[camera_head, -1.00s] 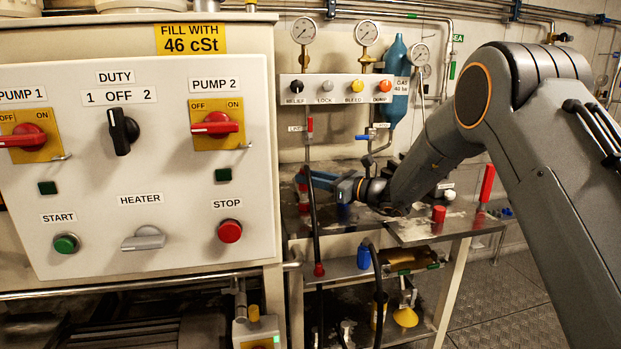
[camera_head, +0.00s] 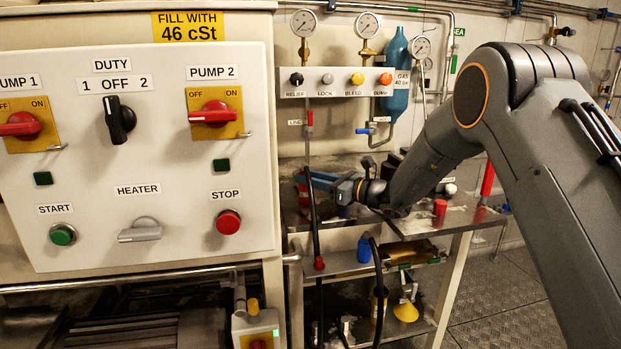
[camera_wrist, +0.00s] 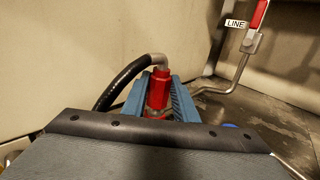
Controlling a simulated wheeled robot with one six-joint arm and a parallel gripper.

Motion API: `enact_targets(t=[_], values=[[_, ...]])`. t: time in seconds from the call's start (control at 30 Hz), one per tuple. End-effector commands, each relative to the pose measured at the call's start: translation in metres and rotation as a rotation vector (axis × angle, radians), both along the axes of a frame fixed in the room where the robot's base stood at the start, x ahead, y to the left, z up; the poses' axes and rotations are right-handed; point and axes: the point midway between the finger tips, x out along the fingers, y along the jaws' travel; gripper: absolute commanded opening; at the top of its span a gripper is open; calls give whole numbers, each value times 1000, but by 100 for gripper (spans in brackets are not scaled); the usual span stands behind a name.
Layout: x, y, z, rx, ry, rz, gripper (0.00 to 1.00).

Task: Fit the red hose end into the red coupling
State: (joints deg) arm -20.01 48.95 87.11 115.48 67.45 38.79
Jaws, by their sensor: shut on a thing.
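My gripper (camera_head: 318,181) reaches over the metal bench behind the control panel. In the wrist view its blue fingers (camera_wrist: 158,100) are closed around a red cylindrical fitting, which looks like the red hose end (camera_wrist: 160,82). A grey metal elbow sits on top of it, and a black hose (camera_wrist: 122,82) curves from there to the left and down. A grey ring and more red show low between the fingers. I cannot tell whether that lower red is the coupling or part of the hose end. In the head view a little red shows beside the fingertips, partly hidden by a black hose.
The control panel (camera_head: 140,150) stands close at the left. A red cylinder (camera_head: 439,207) and an upright red bar (camera_head: 487,180) stand on the bench right of my gripper. A bent pipe (camera_wrist: 236,76) is close by.

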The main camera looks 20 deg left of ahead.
Motion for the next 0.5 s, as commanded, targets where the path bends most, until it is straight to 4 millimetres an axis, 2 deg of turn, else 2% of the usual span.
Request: enact_targets(t=[0.47, 0.5], values=[[0, 0, -12, -1, 2, 0, 0], [0, 0, -12, -2, 1, 0, 28]])
